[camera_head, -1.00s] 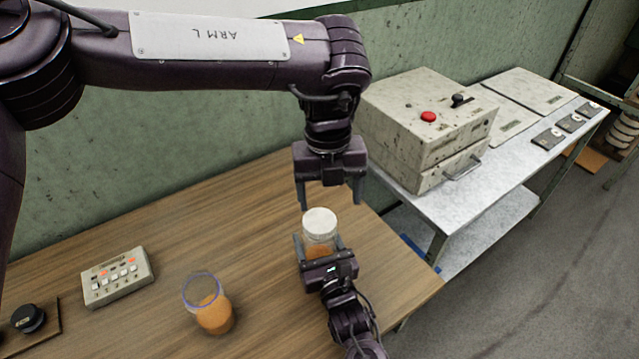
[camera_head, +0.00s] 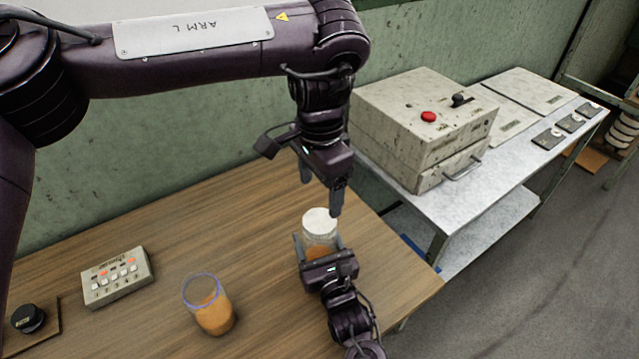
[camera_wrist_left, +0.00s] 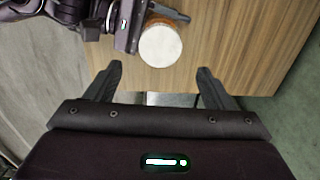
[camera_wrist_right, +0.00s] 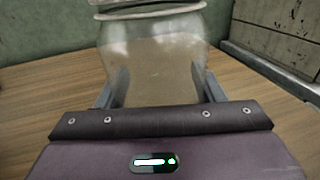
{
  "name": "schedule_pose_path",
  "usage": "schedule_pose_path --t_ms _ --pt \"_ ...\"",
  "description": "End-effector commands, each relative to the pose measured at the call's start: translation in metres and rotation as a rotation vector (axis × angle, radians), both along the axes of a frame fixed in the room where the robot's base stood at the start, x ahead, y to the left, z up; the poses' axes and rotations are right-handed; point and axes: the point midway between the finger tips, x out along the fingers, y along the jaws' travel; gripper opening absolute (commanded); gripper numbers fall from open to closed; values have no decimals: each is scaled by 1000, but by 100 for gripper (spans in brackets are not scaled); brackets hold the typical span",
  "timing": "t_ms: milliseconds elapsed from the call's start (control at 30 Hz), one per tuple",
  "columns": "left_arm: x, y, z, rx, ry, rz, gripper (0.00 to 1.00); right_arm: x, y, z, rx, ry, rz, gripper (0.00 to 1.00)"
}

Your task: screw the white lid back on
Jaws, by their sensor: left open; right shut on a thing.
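The white lid (camera_head: 319,219) sits on top of the glass jar (camera_head: 318,238), which has orange-brown contents. My right gripper (camera_head: 320,250) is shut around the jar's body, which stands upright; the jar fills the middle of the right wrist view (camera_wrist_right: 155,60). There only the lid's lower edge (camera_wrist_right: 125,3) shows, just above the jar's rim; how tightly it sits I cannot tell. My left gripper (camera_head: 321,197) is open and empty, pointing down above the lid. In the left wrist view the lid (camera_wrist_left: 160,46) lies beyond the open fingertips, about midway between them.
An open glass (camera_head: 209,305) with orange contents stands left of the jar on the wooden table (camera_head: 150,235). A button box (camera_head: 117,277) and a black knob (camera_head: 28,318) are further left. A beige machine (camera_head: 415,130) stands on a metal bench at the right.

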Motion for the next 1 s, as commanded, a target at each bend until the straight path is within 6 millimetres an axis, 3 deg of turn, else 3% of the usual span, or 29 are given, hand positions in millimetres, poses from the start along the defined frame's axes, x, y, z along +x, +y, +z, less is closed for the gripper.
schedule_pose_path --t_ms 467,1000 --pt "0 1 -3 2 1 36 75 0 0 0 0 0 0 0" --pt "0 1 -72 3 2 34 75 0 0 0 0 0 0 0"
